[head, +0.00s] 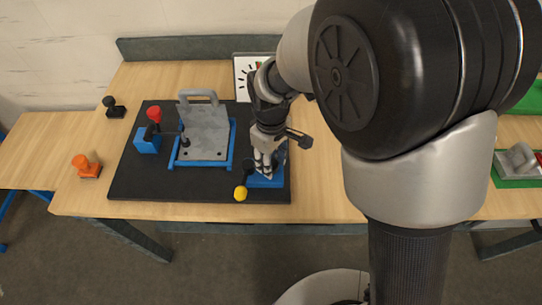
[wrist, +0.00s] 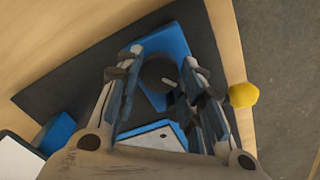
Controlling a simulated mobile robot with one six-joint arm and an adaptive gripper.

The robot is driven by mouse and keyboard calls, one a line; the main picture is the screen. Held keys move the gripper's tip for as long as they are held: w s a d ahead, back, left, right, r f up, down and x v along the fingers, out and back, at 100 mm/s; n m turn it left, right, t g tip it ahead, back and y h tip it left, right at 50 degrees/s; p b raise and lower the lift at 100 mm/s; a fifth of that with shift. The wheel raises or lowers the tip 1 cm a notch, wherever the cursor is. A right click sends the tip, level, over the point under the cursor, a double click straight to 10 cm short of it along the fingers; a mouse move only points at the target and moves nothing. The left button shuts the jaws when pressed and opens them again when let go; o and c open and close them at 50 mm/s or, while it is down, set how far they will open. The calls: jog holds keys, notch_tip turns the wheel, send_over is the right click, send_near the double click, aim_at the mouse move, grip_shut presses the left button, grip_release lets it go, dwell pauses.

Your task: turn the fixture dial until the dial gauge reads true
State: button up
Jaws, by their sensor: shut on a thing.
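My gripper (head: 264,168) points down at the blue fixture (head: 266,182) on the right end of the black mat. In the wrist view, my gripper (wrist: 160,78) has its fingers on either side of a dark round dial (wrist: 156,71) with a short pale mark, and is shut on it. The dial sits on a blue base (wrist: 171,42). The gauge seems to be the white panel with dark tick marks (head: 242,76) at the back of the table. My arm hides part of it, and its reading cannot be made out.
A yellow knob (head: 240,193) on a dark lever sticks out at the mat's front edge, close to my gripper. A grey plate with a handle (head: 204,128) stands in a blue frame to the left. A red-topped clamp (head: 154,114) and an orange piece (head: 87,168) are farther left.

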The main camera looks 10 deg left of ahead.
jog(key=shift+m, duration=0.6)
jog(key=o, duration=1.1)
jog(key=shift+c, duration=0.2)
jog(key=shift+r, duration=0.1)
notch_tip(320, 180, up, 12)
